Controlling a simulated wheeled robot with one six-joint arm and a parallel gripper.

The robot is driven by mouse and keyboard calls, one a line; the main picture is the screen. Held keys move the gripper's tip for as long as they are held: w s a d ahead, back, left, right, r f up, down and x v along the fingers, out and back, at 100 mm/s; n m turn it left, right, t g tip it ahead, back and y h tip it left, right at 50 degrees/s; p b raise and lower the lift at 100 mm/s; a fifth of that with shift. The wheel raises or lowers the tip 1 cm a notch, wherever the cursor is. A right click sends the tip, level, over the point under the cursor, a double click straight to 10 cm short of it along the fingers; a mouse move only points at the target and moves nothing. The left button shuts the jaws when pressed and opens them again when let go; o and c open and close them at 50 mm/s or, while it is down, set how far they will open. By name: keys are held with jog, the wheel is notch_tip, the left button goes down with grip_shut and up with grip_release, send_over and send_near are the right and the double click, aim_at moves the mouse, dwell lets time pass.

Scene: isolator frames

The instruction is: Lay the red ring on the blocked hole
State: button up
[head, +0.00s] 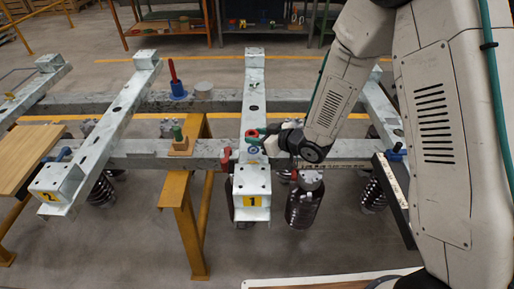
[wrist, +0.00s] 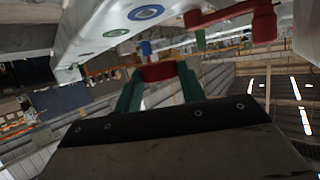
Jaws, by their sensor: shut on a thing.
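My gripper (wrist: 157,85) has green fingers and is shut on the red ring (wrist: 160,72), which shows edge-on between the fingertips in the wrist view. In the head view my gripper (head: 258,133) is at the near part of the pale beam marked 1 (head: 252,186), close to its top face. A blue ring (head: 253,150) lies on that beam just below the gripper; it also shows in the wrist view (wrist: 145,12), with a green ring (wrist: 116,33) beside it. A dark open hole (head: 253,108) is farther along the beam. I cannot tell which hole is blocked.
A red clamp-like part (wrist: 235,18) stands close to the beam in the wrist view. A dark cylinder (head: 304,203) hangs right of the beam.

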aim_at(259, 153)
jog(key=shift+f, duration=2.55)
jog(key=shift+f, duration=0.2)
jog(key=o, duration=0.9)
jog(key=shift+o, duration=0.2)
jog(key=shift+r, duration=0.15)
jog(key=shift+s+d+r, duration=0.1)
jog(key=shift+d+r, duration=0.1)
jog(key=v, duration=1.1)
jog(key=shift+s+d, duration=0.15)
jog(key=shift+s, duration=0.05)
jog(key=shift+w, duration=0.1)
